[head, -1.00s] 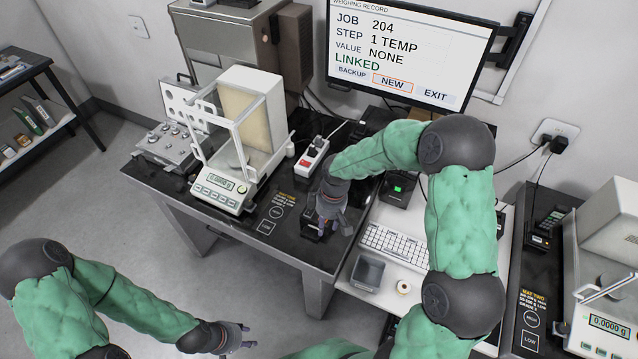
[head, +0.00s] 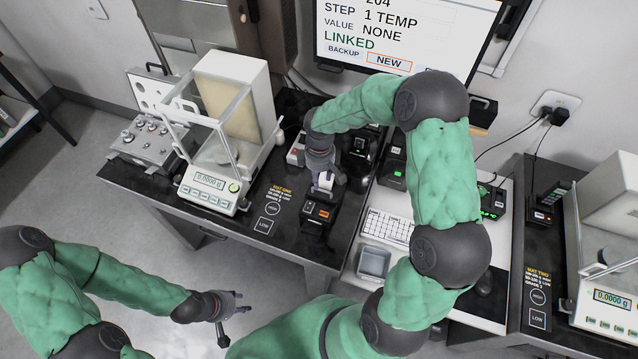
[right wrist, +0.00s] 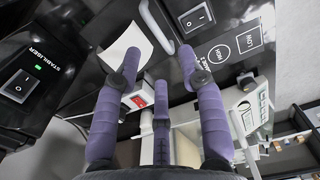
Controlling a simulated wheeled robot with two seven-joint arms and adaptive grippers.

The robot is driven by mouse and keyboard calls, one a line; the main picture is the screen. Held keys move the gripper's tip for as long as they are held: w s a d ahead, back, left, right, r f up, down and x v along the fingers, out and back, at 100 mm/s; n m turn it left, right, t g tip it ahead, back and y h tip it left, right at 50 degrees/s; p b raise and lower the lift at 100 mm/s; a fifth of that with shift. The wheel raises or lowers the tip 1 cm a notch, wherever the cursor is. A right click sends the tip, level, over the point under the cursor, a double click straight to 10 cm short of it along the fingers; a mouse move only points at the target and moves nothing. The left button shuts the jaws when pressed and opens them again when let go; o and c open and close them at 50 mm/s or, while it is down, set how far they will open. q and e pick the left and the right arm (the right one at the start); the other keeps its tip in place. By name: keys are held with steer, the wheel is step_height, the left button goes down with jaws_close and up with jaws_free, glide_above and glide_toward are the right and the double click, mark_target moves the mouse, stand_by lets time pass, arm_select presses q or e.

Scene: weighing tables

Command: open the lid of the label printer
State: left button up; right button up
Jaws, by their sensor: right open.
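The label printer (head: 318,214) is a small black device with an orange-marked front, on the dark table right of the balance. A white piece (head: 325,181) shows at its rear; a white sheet-like piece also shows in the right wrist view (right wrist: 127,44). A rocker switch (right wrist: 197,17) and a pale metal bar (right wrist: 155,26) are beside it there. I cannot tell how far the lid is raised. My right gripper (head: 325,180) is open above the printer's rear, its purple fingers (right wrist: 155,75) spread. My left gripper (head: 235,317) is open and empty over the floor.
A black box with a green light (head: 359,145) stands right of my right gripper. The keyboard (head: 387,227) and a grey tray (head: 374,262) are at the right.

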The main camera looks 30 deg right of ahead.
mark_target(320, 184)
steer(key=shift+f, duration=2.4)
jaws_close()
